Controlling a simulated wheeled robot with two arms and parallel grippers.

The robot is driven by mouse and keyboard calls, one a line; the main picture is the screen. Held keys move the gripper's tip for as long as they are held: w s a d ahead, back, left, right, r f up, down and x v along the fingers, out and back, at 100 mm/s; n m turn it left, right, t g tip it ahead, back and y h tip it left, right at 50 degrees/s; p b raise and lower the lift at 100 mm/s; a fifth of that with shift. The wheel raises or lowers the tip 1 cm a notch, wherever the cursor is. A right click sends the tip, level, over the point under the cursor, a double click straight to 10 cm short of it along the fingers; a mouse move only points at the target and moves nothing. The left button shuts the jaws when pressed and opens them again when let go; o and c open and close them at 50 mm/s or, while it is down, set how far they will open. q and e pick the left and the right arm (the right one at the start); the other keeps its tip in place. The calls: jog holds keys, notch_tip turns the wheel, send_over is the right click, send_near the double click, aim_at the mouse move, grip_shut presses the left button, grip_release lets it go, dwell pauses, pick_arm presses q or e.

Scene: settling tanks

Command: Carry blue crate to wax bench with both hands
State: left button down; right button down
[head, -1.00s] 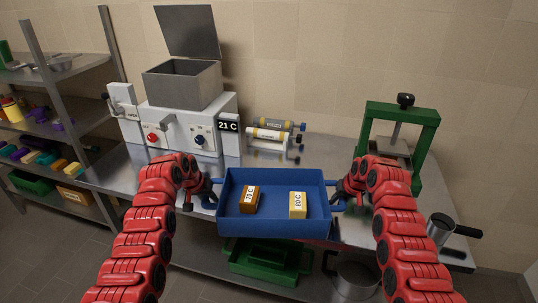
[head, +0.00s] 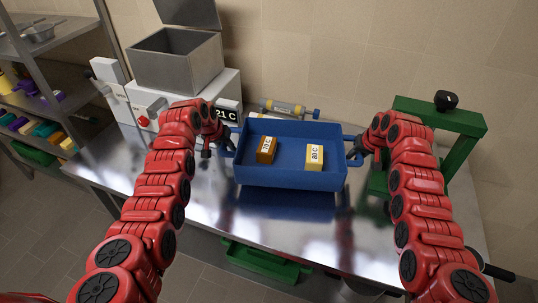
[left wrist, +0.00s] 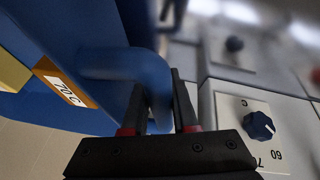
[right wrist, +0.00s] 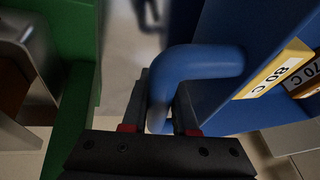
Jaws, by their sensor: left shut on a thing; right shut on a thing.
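The blue crate (head: 290,178) is held level between my two grippers over the steel bench (head: 200,210); a dark reflection of it shows on the bench top below. Inside lie an orange block marked 70 C (head: 266,150) and a yellow block marked 80 C (head: 314,158). My left gripper (head: 229,149) is shut on the crate's left handle, which also shows between its fingers in the left wrist view (left wrist: 158,85). My right gripper (head: 354,155) is shut on the right handle, seen between its fingers in the right wrist view (right wrist: 165,90).
A white machine with a 21 C display (head: 228,112) and an open metal tank (head: 175,62) stands at the back left. A green press (head: 460,125) stands close to my right arm. A cylinder (head: 285,108) lies behind the crate. Green crates (head: 265,262) sit below the bench.

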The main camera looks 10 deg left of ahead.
pick_arm(q)
jog(key=shift+f+b, duration=0.15)
jog(key=shift+b, duration=0.2)
pick_arm(e)
jog(key=shift+f, duration=0.15)
